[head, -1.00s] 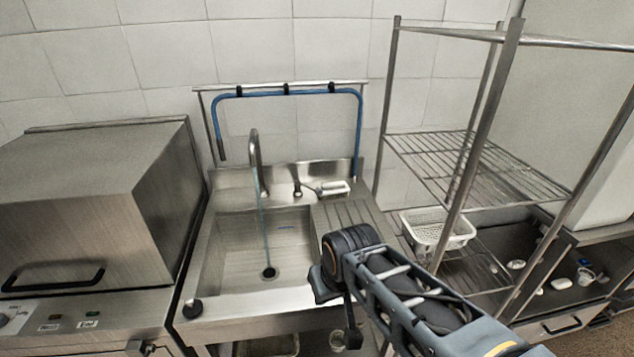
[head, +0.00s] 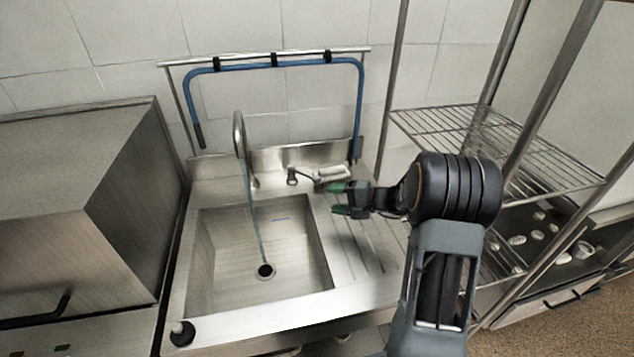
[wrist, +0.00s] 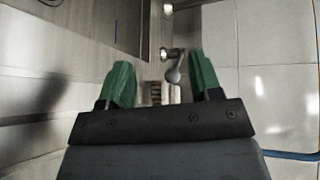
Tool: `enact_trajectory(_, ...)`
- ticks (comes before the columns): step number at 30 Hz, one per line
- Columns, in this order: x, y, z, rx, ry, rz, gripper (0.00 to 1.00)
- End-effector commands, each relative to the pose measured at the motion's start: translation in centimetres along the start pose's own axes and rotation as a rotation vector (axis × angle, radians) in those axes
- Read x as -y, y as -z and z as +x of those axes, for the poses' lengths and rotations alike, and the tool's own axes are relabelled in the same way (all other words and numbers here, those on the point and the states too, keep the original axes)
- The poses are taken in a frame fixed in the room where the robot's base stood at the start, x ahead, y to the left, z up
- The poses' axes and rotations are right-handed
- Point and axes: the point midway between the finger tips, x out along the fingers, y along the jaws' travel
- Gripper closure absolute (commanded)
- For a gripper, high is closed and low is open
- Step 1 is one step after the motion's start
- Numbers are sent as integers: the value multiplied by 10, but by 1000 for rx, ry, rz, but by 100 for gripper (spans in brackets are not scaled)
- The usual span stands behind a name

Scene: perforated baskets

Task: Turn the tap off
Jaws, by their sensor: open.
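The tap's curved metal spout (head: 240,135) stands at the back left of the sink (head: 225,285). A thin stream of water (head: 255,220) runs from it to the drain. The tap's lever (head: 292,176) sits right of the spout, pointing right; in the wrist view the lever (wrist: 174,72) shows between and beyond the fingertips. My gripper (head: 338,199) is open above the drainboard, to the right of the lever and apart from it. Its green fingers also show spread in the wrist view (wrist: 161,76).
A small pale object (head: 330,172) lies at the back of the drainboard, close beside my upper finger. A blue hose (head: 275,64) hangs on a rail behind the sink. A wire shelf rack (head: 500,150) stands at right, a steel appliance (head: 80,200) at left.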

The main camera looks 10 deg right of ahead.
Motion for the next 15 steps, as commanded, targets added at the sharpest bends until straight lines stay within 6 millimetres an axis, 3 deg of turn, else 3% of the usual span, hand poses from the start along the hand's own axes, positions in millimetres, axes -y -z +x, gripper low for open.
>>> enact_trajectory(1,-10,20,-5,-46,61,24,42)
enact_trajectory(3,-16,42,-11,-103,134,38,42)
enact_trajectory(6,-24,64,-19,-167,205,49,42)
enact_trajectory(11,-27,81,-20,-217,257,54,42)
enact_trajectory(15,-22,86,-2,-222,262,54,42)
